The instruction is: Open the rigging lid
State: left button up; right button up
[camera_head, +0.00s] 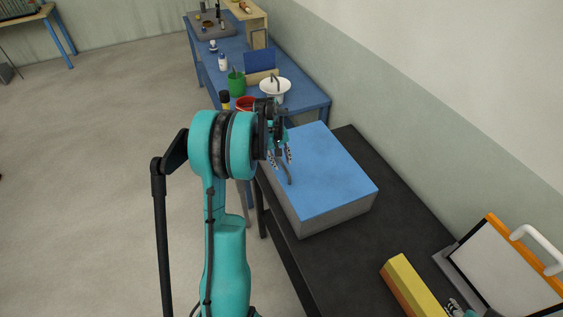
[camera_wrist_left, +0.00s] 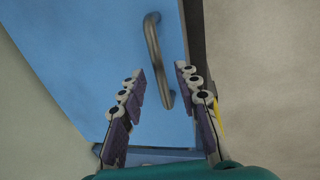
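The rigging lid (camera_head: 322,170) is the flat blue top of a grey box (camera_head: 335,215) on a dark bench, and it looks shut. A curved grey metal handle (camera_head: 287,174) sits near its left edge. My left gripper (camera_head: 279,157) is open just at the handle. In the left wrist view the blue lid (camera_wrist_left: 85,50) fills the upper left. The handle (camera_wrist_left: 154,50) runs between and beyond the spread fingers (camera_wrist_left: 160,75), apparently untouched.
The dark bench (camera_head: 375,160) has free room around the box. A yellow block (camera_head: 413,288) and an open case with an orange edge and white handle (camera_head: 505,270) lie near the front. Behind, a blue table (camera_head: 305,97) holds a green cup (camera_head: 236,86) and white bowl (camera_head: 275,88).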

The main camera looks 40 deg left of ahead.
pick_arm(q)
jog(key=shift+f, duration=0.2)
grip_shut()
